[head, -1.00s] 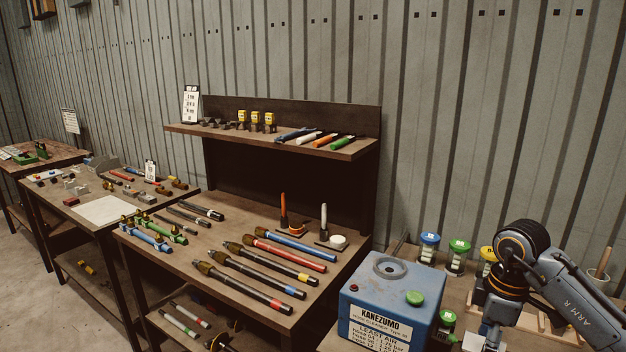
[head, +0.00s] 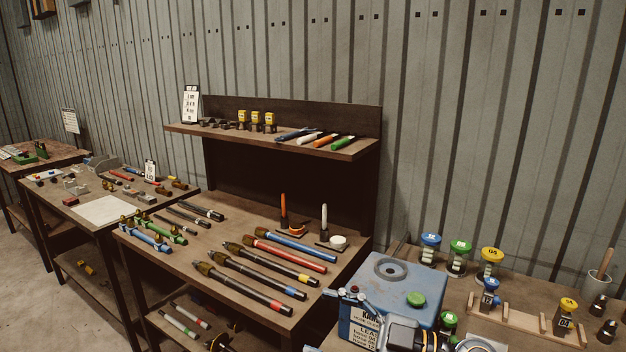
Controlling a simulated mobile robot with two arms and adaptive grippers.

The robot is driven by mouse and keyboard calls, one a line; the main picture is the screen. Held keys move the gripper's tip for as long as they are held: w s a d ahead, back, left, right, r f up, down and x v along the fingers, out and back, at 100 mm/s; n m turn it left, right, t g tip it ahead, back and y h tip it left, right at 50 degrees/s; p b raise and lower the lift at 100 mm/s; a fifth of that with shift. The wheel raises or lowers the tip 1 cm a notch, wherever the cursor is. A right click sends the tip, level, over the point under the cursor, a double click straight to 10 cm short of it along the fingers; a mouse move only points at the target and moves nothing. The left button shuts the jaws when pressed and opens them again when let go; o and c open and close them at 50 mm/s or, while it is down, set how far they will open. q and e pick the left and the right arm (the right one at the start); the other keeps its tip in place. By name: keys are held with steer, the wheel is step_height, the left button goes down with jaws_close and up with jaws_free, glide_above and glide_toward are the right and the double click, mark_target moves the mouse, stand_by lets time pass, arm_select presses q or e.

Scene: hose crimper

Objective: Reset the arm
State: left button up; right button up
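Part of one of my arms (head: 405,333) shows at the bottom edge of the head view, low in front of the blue leak-test box (head: 400,282). It appears to be my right arm. Its grey, narrow end (head: 355,302), which looks like the gripper, points left and overlaps the box's front label. No held object can be seen there. My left arm and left gripper are not in view.
Several hoses lie on the middle bench (head: 220,304) below a shelf (head: 285,143). Right of the box, several capped jars, such as a green-lidded one (head: 458,258), stand by a wooden rack (head: 515,318).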

steer(key=w+d+r+m+t+h, duration=0.1)
steer(key=w+d+m+t+h, duration=0.2)
steer(key=d+m+t+h, duration=0.9)
steer(key=s+d+f+m+g+h, duration=0.2)
steer(key=s+d+f+m+h, duration=0.15)
steer(key=f, duration=0.45)
steer(key=s+d+f+m+g+h, duration=0.2)
steer(key=d+f+m+h, duration=0.25)
steer(key=f, duration=0.45)
steer(key=s+a+f+n+g+y, duration=0.1)
steer(key=s+f+g, duration=0.5)
steer(key=s, duration=0.4)
steer(key=s+a+f+n+g+y, duration=0.1)
steer(key=s+f+g, duration=0.4)
steer(key=s+f, duration=0.45)
step_height(320, 180, down, 24)
steer(key=s, duration=0.3)
steer(key=s+d+f+g, duration=0.2)
steer(key=s+d+f, duration=0.1)
steer(key=s+f, duration=1.3)
steer(key=shift+s+d+f+n+b, duration=0.2)
steer(key=shift+s+f+n+b, duration=0.05)
steer(key=shift+f+n+b, duration=0.15)
